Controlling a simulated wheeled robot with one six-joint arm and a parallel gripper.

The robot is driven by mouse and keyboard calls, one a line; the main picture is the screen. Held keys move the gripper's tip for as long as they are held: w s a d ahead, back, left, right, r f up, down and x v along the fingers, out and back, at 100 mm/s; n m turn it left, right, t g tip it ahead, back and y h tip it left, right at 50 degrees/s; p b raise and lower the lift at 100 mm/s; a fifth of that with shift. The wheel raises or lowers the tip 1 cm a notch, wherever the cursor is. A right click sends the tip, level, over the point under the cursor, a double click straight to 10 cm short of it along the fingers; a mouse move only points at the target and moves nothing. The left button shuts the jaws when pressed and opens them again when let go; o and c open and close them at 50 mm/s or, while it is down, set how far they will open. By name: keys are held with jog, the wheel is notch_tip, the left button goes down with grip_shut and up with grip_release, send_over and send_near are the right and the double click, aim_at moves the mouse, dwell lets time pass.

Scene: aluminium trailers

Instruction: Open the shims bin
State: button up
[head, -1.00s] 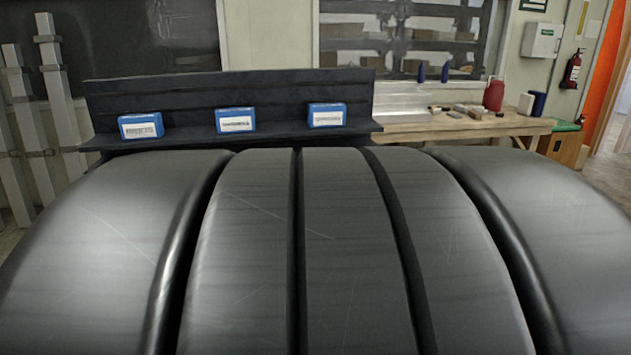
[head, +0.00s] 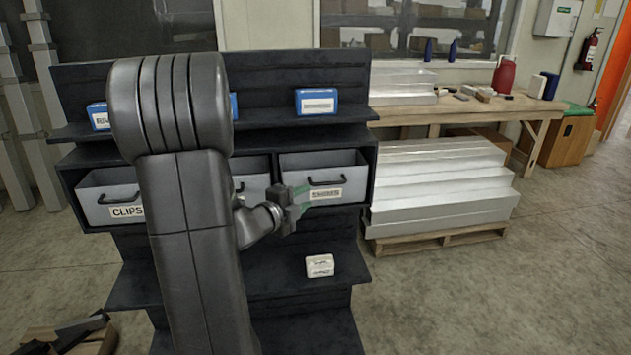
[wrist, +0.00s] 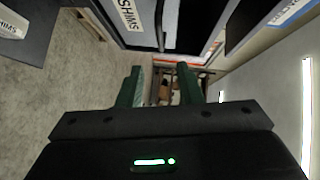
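The shims bin (head: 322,166) is a light grey bin in the right slot of the dark shelf unit, with a dark bar handle (head: 327,182) and a white SHIMS label (head: 325,194). Its front looks in line with the other bins. My gripper (head: 301,196) is close to the bin's front, by the left end of the handle. In the wrist view, its green fingers (wrist: 159,88) are apart with nothing between them. The SHIMS label (wrist: 128,14) and the dark handle (wrist: 170,22) show beyond the fingertips there; I see no contact.
The clips bin (head: 110,196) and a middle bin (head: 252,184), partly hidden by my arm, share the row. Blue boxes (head: 317,101) stand on the shelf above. A white carton (head: 320,265) sits below. Stacked metal profiles (head: 440,185) lie on a pallet at right. Floor at right is clear.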

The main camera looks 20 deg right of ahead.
aim_at(329, 184)
jog(key=p+x, duration=0.1)
jog(key=x, duration=1.2)
jog(key=shift+d+p, duration=0.2)
jog(key=shift+p, duration=0.2)
grip_shut()
